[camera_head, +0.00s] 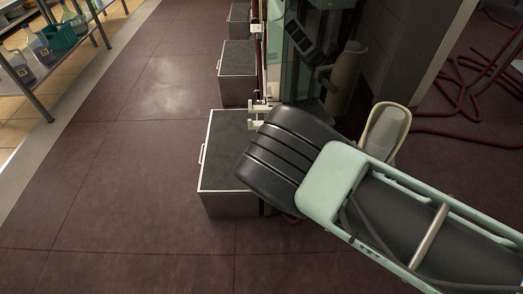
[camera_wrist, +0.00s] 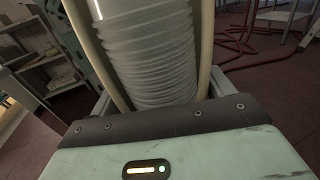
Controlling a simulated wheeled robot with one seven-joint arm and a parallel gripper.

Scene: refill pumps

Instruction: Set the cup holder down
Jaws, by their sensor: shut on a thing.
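The cup holder (camera_head: 398,122) is a beige frame around a stack of clear plastic cups (camera_head: 386,134). In the head view its upper part shows beyond my arm, tilted, and its lower part is hidden. In the wrist view the ribbed cup stack (camera_wrist: 150,50) fills the middle, with a beige rail of the holder (camera_wrist: 205,45) on either side. My gripper (camera_wrist: 158,103) is shut on the holder, with grey finger parts at both sides of it. In the head view my arm hides the gripper. I cannot see what lies under the holder.
Several grey boxes with dark tops, the nearest (camera_head: 224,150), line the machine (camera_head: 305,60) beyond my arm. A beige shape (camera_head: 345,75) there may be a reflection. Red hoses (camera_head: 470,75) lie at right. A shelf (camera_head: 60,80) with bottles stands at far left. The left floor is clear.

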